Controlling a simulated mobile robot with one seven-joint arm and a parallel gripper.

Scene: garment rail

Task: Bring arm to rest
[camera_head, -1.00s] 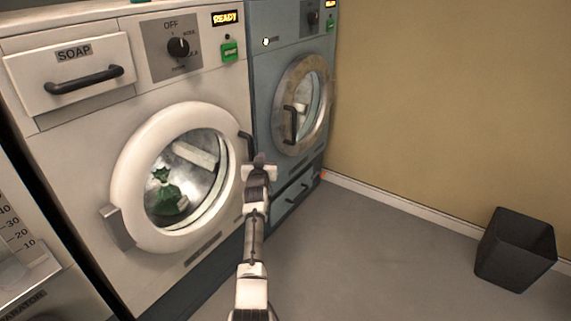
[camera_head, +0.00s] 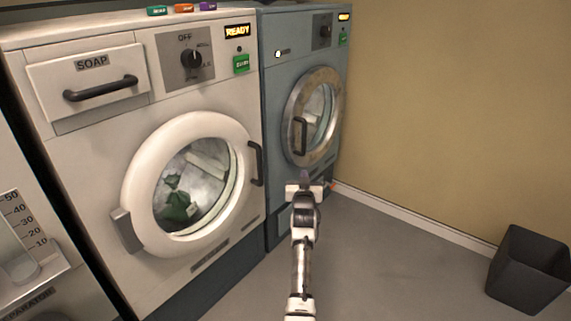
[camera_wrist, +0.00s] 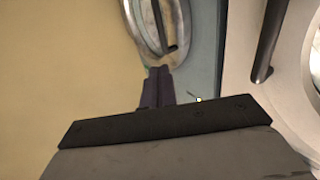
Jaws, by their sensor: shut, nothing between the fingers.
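My gripper (camera_head: 305,180) is in front of the lower part of the blue-grey machine, right of the white washer's door handle, and apart from that handle. In the wrist view my gripper (camera_wrist: 158,84) has its dark fingers together with nothing between them. The arm reaches up from the bottom edge of the head view. The white washer (camera_head: 85,165) has its round door closed, with a green bag (camera_head: 176,205) seen through the glass. The blue-grey machine (camera_head: 275,110) has its round door closed, and its door also shows in the wrist view (camera_wrist: 130,15).
The white washer's black door handle (camera_head: 256,163) sticks out left of my gripper. A dark bin (camera_head: 527,270) stands on the floor at the right. The grey floor (camera_head: 400,265) between arm and bin is clear. A tan wall (camera_head: 450,110) bounds the right side.

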